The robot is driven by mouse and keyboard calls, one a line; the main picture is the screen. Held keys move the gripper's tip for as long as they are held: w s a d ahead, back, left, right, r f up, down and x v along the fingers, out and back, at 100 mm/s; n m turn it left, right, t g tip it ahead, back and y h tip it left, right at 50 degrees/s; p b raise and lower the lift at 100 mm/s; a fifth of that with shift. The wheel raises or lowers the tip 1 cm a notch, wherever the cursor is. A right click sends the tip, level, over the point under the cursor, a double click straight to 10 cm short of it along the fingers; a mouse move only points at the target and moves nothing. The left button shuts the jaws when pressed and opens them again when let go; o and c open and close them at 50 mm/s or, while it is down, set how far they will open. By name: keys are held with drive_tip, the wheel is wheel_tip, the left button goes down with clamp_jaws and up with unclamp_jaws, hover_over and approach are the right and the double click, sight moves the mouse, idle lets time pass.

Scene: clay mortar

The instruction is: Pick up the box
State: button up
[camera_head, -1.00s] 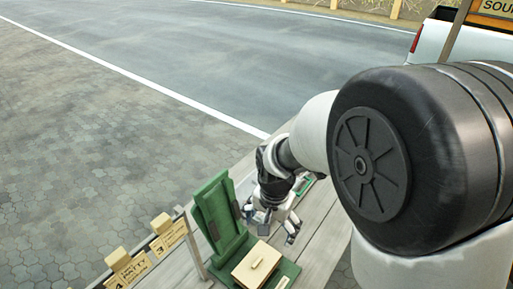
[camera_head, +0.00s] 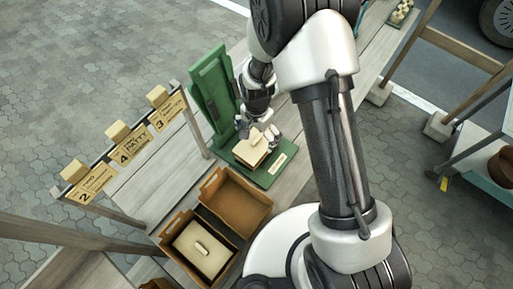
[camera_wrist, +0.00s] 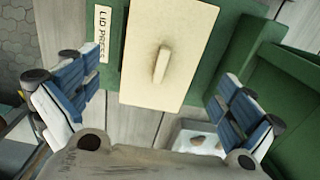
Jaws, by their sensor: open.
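A cream, flat-topped block or lid (camera_head: 250,149) with a small bar handle sits on the green press base (camera_head: 272,172). It also fills the middle of the wrist view (camera_wrist: 150,28), beside a "LID PRESS" label. My gripper (camera_head: 262,133) is over it, and its blue-padded fingers (camera_wrist: 153,75) are apart on both sides of the cream piece, with nothing between them gripped. In the head view, an open, empty brown box (camera_head: 237,198) stands in front of the press. A second brown box (camera_head: 170,242) beside it holds a cream lid with a handle.
The green upright panel (camera_head: 211,88) of the press stands just left of my gripper. Numbered signs with cream blocks (camera_head: 128,150) line a rail at the left. The grey plank table (camera_head: 155,180) has bare room between the rail and the boxes.

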sight(256, 140)
drive_tip(key=shift+f+b, duration=0.85)
drive_tip(key=shift+f, duration=2.15)
drive_tip(key=shift+r, duration=0.1)
drive_tip(key=shift+c, duration=0.4)
drive_tip(key=c, duration=1.1)
drive_tip(key=shift+c, duration=0.2)
wheel_tip(256, 140, up, 20)
drive_tip(key=p, duration=0.5)
drive_tip(key=d+n+b, duration=0.4)
drive_tip(key=d+n, duration=0.3)
drive_tip(key=d, duration=0.6)
drive_tip(key=shift+d+f+n, duration=0.3)
drive_tip(key=shift+d+f, duration=0.05)
